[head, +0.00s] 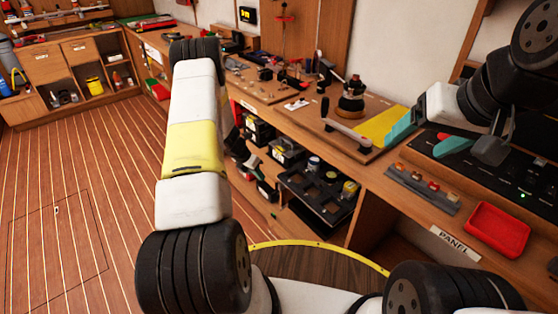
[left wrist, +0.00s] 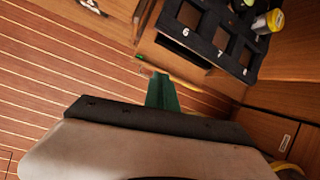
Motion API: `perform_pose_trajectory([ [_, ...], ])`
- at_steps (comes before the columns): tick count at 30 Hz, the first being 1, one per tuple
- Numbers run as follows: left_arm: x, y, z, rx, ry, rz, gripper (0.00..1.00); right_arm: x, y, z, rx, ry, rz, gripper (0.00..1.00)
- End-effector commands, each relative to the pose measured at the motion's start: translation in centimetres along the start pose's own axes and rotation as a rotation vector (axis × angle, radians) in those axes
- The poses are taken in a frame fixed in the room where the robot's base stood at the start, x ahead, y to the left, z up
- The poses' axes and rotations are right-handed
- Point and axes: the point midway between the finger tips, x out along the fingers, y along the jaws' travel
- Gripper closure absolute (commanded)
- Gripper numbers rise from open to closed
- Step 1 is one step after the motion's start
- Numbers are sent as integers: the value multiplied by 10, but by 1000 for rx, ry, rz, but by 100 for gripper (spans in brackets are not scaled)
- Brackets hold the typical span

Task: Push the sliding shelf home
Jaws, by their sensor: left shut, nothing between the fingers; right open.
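The sliding shelf (head: 318,205) is a black tray with square compartments, low in the cabinet under the workbench, and it sticks out of its bay. In the left wrist view the shelf (left wrist: 208,35) shows the numbers 6, 7 and 8 at the top right. My left gripper (left wrist: 162,78) has green fingers, shut and empty, pointing towards the shelf's near side; contact cannot be told. In the head view the left fingers are hidden behind my arm. My right gripper (head: 428,138) has teal fingers, spread open and empty above the bench.
A yellow-topped jar (head: 350,187) sits in the shelf, also visible in the left wrist view (left wrist: 268,22). Dark bins (head: 260,132) stand left of it. The bench holds a red tray (head: 497,229) and a winch (head: 351,100). The plank floor (head: 80,200) at left is clear.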

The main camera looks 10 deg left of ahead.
Motion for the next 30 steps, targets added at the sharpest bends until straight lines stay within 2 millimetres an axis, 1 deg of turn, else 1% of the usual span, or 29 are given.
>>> perform_pose_trajectory([
  [1, 8, -1, -20, -144, -31, -51, 100, 0, 0, 0, 0, 0, 0, 24],
  [4, 20, -8, -41, -468, -131, -167, 100, 0, 0, 0, 0, 0, 0, 24],
  [7, 22, -9, -48, -768, -242, -275, 100, 0, 0, 0, 0, 0, 0, 24],
  [9, 19, -4, -50, -945, -316, -337, 100, 0, 0, 0, 0, 0, 0, 24],
  [12, 13, 5, -50, -1129, -401, -402, 100, 0, 0, 0, 0, 0, 0, 24],
  [16, 8, 12, -49, -1241, -457, -444, 100, 0, 0, 0, 0, 0, 0, 24],
  [20, 16, 12, -43, -1257, -465, -451, 100, 0, 0, 0, 0, 0, 0, 24],
  [23, 29, 10, -34, -1253, -462, -451, 100, 0, 0, 0, 0, 0, 0, 24],
  [30, 72, 6, -6, -1250, -462, -450, 100, 0, 0, 0, 0, 0, 0, 24],
])
